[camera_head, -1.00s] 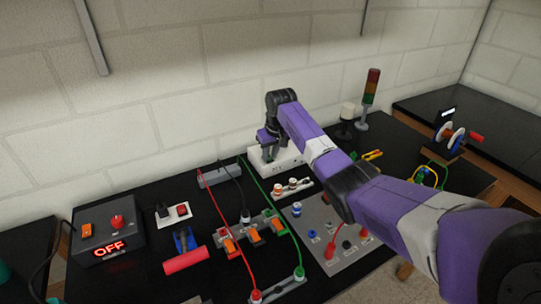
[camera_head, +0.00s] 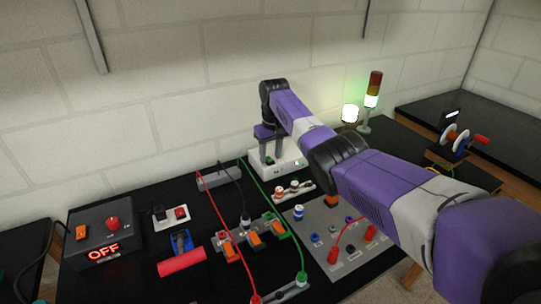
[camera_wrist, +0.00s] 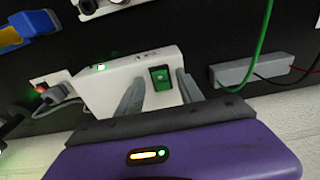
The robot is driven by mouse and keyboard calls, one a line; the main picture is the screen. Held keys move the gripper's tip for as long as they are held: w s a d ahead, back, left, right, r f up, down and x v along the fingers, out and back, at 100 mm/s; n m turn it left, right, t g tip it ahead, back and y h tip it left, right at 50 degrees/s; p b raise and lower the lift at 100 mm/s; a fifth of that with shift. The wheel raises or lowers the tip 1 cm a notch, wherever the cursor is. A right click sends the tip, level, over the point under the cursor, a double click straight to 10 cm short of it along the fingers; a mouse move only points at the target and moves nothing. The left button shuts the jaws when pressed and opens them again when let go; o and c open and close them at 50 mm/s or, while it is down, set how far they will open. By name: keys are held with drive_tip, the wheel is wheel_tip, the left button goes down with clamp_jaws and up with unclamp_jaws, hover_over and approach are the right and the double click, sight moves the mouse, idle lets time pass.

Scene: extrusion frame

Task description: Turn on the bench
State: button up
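A white power strip (camera_head: 284,167) lies at the back of the bench against the wall. It also shows in the wrist view (camera_wrist: 115,87), with a green rocker switch (camera_wrist: 162,77) and a lit green light (camera_wrist: 101,67). My gripper (camera_head: 271,155) is just over the strip. In the wrist view, my gripper (camera_wrist: 160,78) has its two grey fingers apart, on either side of the switch. Nothing is held. I cannot tell whether a finger touches the strip. The lamp (camera_head: 350,113) glows white and the stack light (camera_head: 373,90) glows green at its bottom.
A dark box (camera_head: 104,241) at the left reads OFF in red. Orange switches (camera_head: 254,238), a red-handled lever (camera_head: 181,262) and a grey panel (camera_head: 318,222) with leads crowd the bench. Cables run near the strip. A reel (camera_head: 456,140) stands at the right.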

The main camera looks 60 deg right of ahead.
sight(271, 162)
wheel_tip(271, 162, up, 8)
drive_tip(key=b, duration=0.1)
drive_tip(key=shift+s+a+f, duration=0.15)
drive_tip(key=shift+s+a, duration=0.05)
drive_tip(key=shift+s, duration=0.15)
idle(0.8)
